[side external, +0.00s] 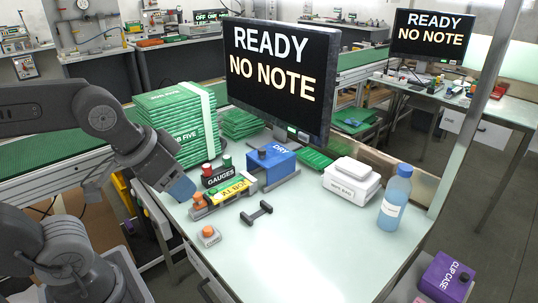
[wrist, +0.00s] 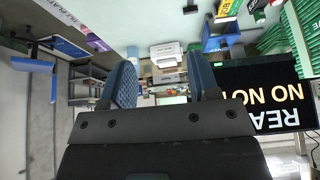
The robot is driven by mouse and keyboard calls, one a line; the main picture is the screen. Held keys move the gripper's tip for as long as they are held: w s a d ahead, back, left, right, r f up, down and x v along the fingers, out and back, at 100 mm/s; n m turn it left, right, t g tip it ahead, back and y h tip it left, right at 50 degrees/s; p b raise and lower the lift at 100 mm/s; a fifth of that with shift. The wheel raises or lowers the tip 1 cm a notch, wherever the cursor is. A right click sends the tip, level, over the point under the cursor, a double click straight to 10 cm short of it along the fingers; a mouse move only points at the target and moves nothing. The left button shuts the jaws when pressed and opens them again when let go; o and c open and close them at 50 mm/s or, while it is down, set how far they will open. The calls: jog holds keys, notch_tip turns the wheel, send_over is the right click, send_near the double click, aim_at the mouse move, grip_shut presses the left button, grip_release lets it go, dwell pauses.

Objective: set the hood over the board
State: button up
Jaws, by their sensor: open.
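A blue hood-like box (side external: 270,166) marked DRY, with a dark knob on top, stands on the pale bench in front of the large monitor. It also shows in the wrist view (wrist: 220,42). A green board (side external: 314,159) lies to its right, apart from it.
Tall green board stacks (side external: 178,125) stand behind left. A GAUGES holder (side external: 217,174), a yellow box (side external: 232,188), a black bar-shaped piece (side external: 256,213) and an orange button (side external: 208,236) are near my gripper. White boxes (side external: 351,181) and a bottle (side external: 394,200) stand right. The front bench is clear.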

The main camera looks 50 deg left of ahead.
dwell(0.5)
jog(key=w+a+r+g, duration=0.1)
jog(key=w+a+r, duration=0.2)
jog(key=w+r, duration=0.5)
jog(key=g, duration=0.5)
send_over(262, 149)
notch_tip(262, 149, down, 12)
notch_tip(262, 149, down, 12)
jog(key=shift+f, duration=0.25)
jog(key=shift+c, duration=0.3)
grip_shut()
